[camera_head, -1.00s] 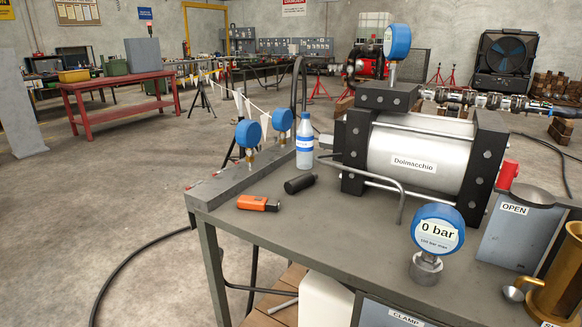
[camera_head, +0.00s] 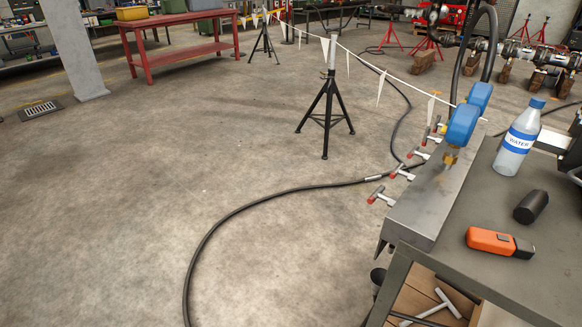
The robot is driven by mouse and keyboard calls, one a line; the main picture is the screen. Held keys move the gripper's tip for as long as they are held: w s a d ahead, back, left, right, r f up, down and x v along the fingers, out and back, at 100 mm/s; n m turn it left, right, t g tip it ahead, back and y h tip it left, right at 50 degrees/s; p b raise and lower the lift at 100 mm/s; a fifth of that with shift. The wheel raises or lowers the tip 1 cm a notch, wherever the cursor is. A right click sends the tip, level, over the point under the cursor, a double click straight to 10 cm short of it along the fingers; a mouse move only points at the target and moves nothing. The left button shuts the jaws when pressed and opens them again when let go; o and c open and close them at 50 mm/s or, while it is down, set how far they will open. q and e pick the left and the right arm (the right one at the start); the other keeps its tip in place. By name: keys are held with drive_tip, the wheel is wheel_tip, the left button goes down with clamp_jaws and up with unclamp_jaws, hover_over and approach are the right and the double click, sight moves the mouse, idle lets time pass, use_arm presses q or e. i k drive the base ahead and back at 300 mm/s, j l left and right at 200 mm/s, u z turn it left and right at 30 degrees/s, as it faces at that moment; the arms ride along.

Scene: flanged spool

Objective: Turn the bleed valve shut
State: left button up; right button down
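Several small T-handled valves with red ends stick out from the left side of a grey metal manifold block (camera_head: 422,212) at the table's left edge. The nearest valve (camera_head: 381,196) is lowest in the picture; another valve (camera_head: 402,172) sits just behind it, and more follow farther back. I see no readable label that tells which is the bleed valve. Two blue gauges, a near gauge (camera_head: 462,126) and a far gauge (camera_head: 480,96), stand on the manifold, turned edge-on so their dials are hidden. Neither of my grippers is in view.
On the grey table (camera_head: 455,262) are a water bottle (camera_head: 517,142), a black cylinder (camera_head: 531,207) and an orange device (camera_head: 492,241). A black hose (camera_head: 235,208) crosses the floor left of the manifold. A black stand (camera_head: 326,112) holds a flagged line. The floor at left is mostly clear.

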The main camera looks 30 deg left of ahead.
sight(377, 194)
drive_tip(key=j+u, duration=0.2)
drive_tip(key=j, duration=0.15)
drive_tip(key=i+j+z, duration=0.85)
drive_tip(key=k, duration=0.05)
